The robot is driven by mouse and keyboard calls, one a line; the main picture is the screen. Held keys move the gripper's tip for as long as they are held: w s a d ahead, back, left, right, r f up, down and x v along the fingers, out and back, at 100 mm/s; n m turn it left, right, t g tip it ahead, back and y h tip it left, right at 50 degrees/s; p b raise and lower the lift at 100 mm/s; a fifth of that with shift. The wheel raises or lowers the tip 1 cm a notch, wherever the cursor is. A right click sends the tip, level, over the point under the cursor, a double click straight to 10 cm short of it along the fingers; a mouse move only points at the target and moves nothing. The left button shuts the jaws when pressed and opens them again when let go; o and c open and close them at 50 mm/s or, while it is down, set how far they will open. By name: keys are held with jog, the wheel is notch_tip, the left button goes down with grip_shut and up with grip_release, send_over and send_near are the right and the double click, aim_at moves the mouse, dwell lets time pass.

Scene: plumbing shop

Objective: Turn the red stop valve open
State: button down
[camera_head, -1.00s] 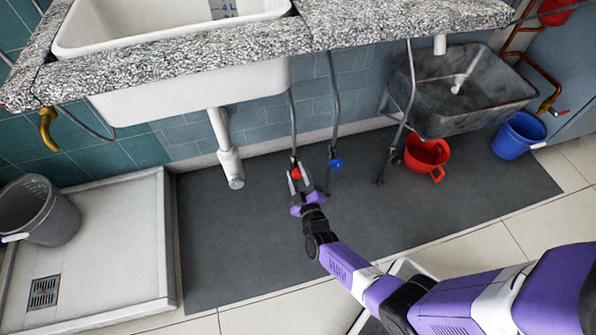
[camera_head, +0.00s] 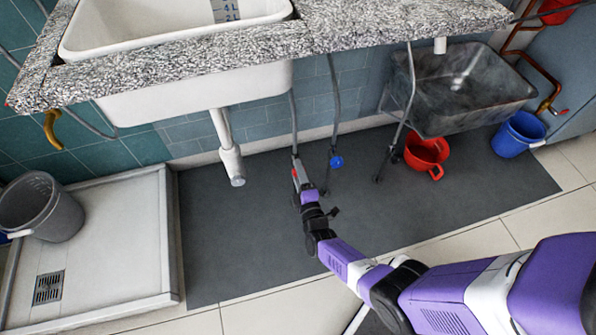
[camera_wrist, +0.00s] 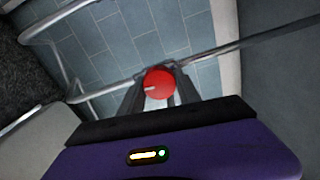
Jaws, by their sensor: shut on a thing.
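The red stop valve (camera_wrist: 159,84) shows in the wrist view as a round red knob with a pale mark on its left side. It sits between the two fingertips of my gripper (camera_wrist: 157,95), which is shut on it. In the head view my gripper (camera_head: 298,178) is below the white sink, and only a small red part of the valve (camera_head: 294,172) shows past the fingers. A grey hose rises from the valve. A blue valve (camera_head: 336,162) on a second hose is just to the right, apart from my gripper.
The white sink's drain pipe (camera_head: 230,155) hangs to the left. A grey sink (camera_head: 465,90) with a metal leg, a red bucket (camera_head: 427,152) and a blue bucket (camera_head: 519,135) stand to the right.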

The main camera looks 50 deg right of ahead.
jog(key=shift+f, duration=0.1)
dwell(0.4)
jog(key=c, duration=0.9)
grip_release()
jog(key=p+v, duration=0.2)
jog(key=v, duration=0.6)
jog(key=shift+p, duration=0.35)
jog(key=shift+w, duration=0.1)
